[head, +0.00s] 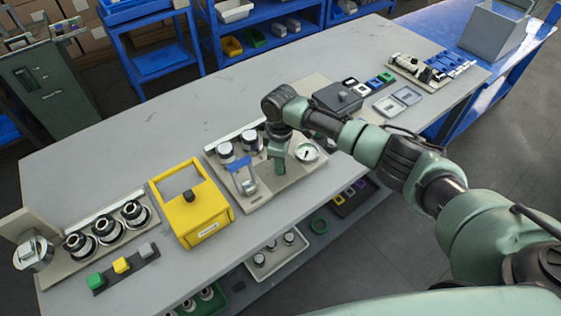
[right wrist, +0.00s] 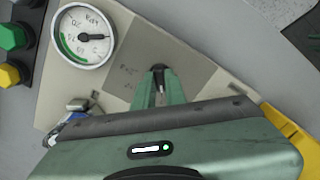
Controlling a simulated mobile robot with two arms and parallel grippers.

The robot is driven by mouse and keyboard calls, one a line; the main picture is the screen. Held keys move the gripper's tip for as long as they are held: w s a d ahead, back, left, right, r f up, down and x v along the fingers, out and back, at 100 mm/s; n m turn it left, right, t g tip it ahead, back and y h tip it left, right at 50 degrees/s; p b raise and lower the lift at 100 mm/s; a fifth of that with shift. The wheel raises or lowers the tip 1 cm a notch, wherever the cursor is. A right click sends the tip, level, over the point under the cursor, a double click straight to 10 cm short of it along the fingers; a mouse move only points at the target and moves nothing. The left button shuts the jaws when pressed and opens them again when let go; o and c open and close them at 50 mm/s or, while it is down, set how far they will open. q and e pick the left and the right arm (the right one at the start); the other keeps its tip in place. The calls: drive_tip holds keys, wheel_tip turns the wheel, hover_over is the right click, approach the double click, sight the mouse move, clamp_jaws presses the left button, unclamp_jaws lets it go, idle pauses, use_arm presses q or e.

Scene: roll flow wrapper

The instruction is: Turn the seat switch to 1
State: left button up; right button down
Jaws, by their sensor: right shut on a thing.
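The beige panel (head: 288,181) lies on the grey bench and carries a round white dial gauge (head: 307,153), which also shows in the right wrist view (right wrist: 83,37). My right gripper (head: 276,160) points down over this panel, beside the gauge. In the right wrist view its fingers (right wrist: 160,84) are shut on a small dark knob (right wrist: 158,69), which appears to be the seat switch, on a grey plate (right wrist: 125,62) with handwritten marks. The marks are too faint to read, so the switch's position cannot be told. The fingers hide most of the knob. My left gripper is out of view.
A blue-handled fitting (head: 240,166) and two round dark-and-white parts, one here (head: 225,149), sit on the panel near my gripper. A yellow box (head: 193,211) stands to the left. A dark switch box (head: 338,98) stands behind my right arm. The bench's back left is clear.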

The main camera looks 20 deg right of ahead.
drive_tip(key=n, duration=0.5)
drive_tip(key=shift+w+r+n, duration=0.1)
drive_tip(key=shift+n, duration=0.3)
idle(0.4)
drive_tip(key=c, duration=1.5)
unclamp_jaws()
drive_tip(key=shift+o, duration=0.2)
wheel_tip(320, 180, up, 8)
drive_tip(key=shift+f+b, duration=0.15)
drive_tip(key=shift+b, duration=0.35)
